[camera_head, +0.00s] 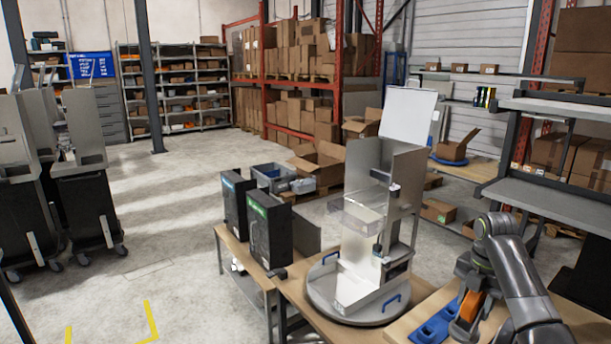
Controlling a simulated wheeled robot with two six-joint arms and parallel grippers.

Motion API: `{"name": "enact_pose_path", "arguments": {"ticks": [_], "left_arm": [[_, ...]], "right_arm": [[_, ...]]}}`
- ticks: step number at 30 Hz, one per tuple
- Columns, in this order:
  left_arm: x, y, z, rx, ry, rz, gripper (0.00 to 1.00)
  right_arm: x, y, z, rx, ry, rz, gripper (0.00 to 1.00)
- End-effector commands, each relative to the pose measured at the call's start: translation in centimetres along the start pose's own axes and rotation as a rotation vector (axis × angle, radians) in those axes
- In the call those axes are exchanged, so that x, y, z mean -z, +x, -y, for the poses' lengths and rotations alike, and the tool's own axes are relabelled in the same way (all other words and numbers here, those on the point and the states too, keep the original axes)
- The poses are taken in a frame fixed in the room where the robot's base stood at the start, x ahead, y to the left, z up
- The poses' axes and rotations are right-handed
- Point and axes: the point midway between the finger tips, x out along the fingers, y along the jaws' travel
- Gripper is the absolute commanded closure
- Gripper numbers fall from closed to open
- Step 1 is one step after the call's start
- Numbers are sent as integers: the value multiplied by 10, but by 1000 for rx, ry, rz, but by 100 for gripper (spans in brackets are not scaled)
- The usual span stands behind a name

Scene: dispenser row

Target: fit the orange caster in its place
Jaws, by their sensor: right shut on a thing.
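My right arm comes in from the lower right, and its gripper (462,328) points down over the wooden table at the lower right. It is shut on the orange caster (470,305), which shows only in part between dark gripper parts. A blue holder (436,326) lies on the table just left of the gripper; I cannot tell whether they touch. A grey metal dispenser unit (352,262) with an open white lid stands upright on a round grey turntable (335,309) with blue handles, left of the gripper. The caster's place is not clearly visible. My left gripper is not in view.
Two black boxes (268,230) stand on the table left of the turntable. Grey bins (283,178) and open cartons (322,163) are behind. A grey shelf rack (560,182) rises at the right behind my arm.

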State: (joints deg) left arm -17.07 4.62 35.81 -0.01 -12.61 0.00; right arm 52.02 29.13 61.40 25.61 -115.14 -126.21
Motion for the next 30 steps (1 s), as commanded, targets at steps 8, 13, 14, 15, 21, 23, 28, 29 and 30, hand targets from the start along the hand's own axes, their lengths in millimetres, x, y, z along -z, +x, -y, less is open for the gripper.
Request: {"name": "enact_pose_path", "arguments": {"ticks": [8,13,14,15,21,23,28,29,30], "left_arm": [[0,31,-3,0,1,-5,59],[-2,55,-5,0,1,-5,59],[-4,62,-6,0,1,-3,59],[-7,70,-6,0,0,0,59],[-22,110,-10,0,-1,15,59],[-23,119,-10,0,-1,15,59],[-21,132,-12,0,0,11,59],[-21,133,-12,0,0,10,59],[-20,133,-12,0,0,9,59]], "right_arm": [[0,30,0,-1,-1,1,92],[0,54,0,-1,0,1,92],[0,62,0,-1,0,0,92],[0,70,0,-1,0,1,92],[0,111,0,-1,0,1,92],[0,120,0,-1,0,1,92],[0,132,0,-2,0,1,92],[0,133,0,-2,0,1,92],[0,133,0,-2,0,1,92]]}}
